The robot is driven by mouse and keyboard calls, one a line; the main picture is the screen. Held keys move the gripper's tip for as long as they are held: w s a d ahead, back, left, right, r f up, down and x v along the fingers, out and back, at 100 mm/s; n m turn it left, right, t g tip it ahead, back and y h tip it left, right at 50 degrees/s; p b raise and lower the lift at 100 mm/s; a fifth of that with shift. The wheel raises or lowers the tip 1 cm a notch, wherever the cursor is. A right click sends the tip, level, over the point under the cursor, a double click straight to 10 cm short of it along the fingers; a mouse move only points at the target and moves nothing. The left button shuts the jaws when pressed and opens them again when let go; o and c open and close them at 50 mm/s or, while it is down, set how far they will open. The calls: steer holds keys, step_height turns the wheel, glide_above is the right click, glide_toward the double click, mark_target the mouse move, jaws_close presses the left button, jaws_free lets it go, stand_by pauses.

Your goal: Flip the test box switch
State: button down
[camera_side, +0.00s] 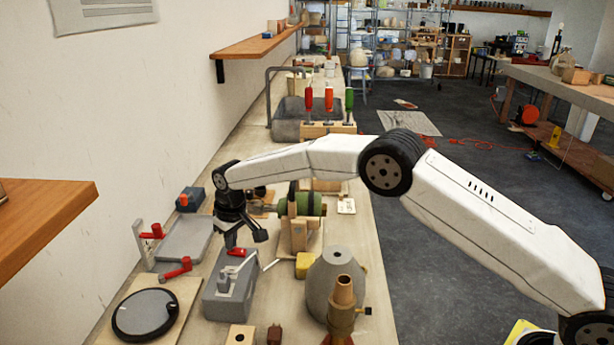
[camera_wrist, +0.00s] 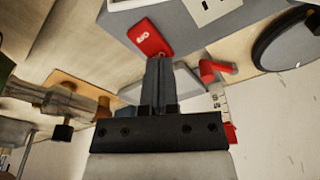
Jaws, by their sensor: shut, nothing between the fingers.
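The test box (camera_side: 232,290) is a grey box on the bench, with a red switch (camera_side: 237,252) at its far end. My gripper (camera_side: 232,240) is just above and behind the switch, pointing down. In the wrist view the red switch (camera_wrist: 150,38) shows just beyond the tips of my shut gripper (camera_wrist: 160,62), with the grey box (camera_wrist: 205,28) to its right. The fingers are together with nothing between them. I cannot tell whether they touch the switch.
A round black-rimmed disc on a board (camera_side: 145,313) lies left of the box. Red-handled clamps (camera_side: 178,268) and a grey tray (camera_side: 186,238) are behind it. A grey cone-shaped lamp part (camera_side: 335,285) and a yellow block (camera_side: 305,264) stand to the right.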

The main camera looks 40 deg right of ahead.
steer(key=shift+f, duration=0.45)
stand_by(0.3)
steer(key=shift+r, duration=3.6)
steer(key=shift+d, duration=0.1)
